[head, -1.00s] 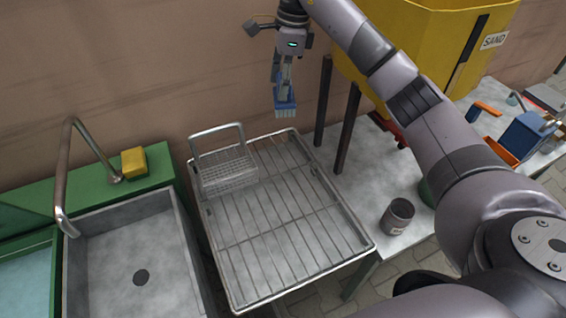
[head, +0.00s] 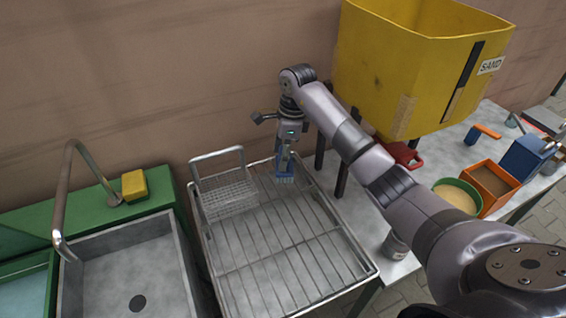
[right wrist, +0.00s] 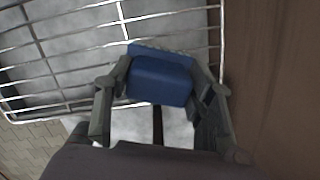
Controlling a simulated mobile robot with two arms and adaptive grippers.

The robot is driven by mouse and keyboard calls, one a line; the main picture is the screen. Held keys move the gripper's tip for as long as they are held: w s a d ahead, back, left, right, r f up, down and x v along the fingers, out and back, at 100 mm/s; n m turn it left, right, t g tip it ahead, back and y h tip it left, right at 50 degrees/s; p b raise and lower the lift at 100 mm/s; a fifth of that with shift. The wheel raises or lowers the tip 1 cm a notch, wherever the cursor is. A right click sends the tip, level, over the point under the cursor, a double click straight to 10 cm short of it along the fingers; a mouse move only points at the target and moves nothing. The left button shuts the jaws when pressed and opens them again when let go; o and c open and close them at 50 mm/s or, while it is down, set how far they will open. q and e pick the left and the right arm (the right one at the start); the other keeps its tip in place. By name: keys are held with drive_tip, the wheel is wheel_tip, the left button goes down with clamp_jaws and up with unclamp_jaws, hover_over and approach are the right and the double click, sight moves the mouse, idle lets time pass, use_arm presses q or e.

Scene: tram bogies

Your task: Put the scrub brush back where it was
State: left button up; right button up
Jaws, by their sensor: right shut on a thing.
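The scrub brush (head: 285,178) is blue with pale blue bristles pointing down. My right gripper (head: 285,164) is shut on it and holds it upright near the back edge of the wire drying rack (head: 279,243). In the right wrist view the blue brush body (right wrist: 160,80) sits between the two fingers (right wrist: 162,92), with rack wires beyond it. I cannot tell whether the bristles touch the rack. A wire basket (head: 228,196) stands at the rack's back left corner, left of the brush. My left gripper is not in view.
A grey sink (head: 130,270) with a tap and a yellow sponge (head: 134,185) lie left. A yellow sand hopper (head: 400,70) on dark legs stands right of my arm. Orange and blue boxes and a green bowl (head: 458,195) are on the right-hand table. Most of the rack is bare.

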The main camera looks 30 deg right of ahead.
sight(289, 173)
wheel_tip(289, 173, down, 4)
drive_tip(key=shift+r, duration=0.25)
drive_tip(key=shift+f, duration=0.1)
drive_tip(key=shift+f, duration=0.1)
drive_tip(key=o, duration=1)
drive_tip(key=shift+o, duration=0.2)
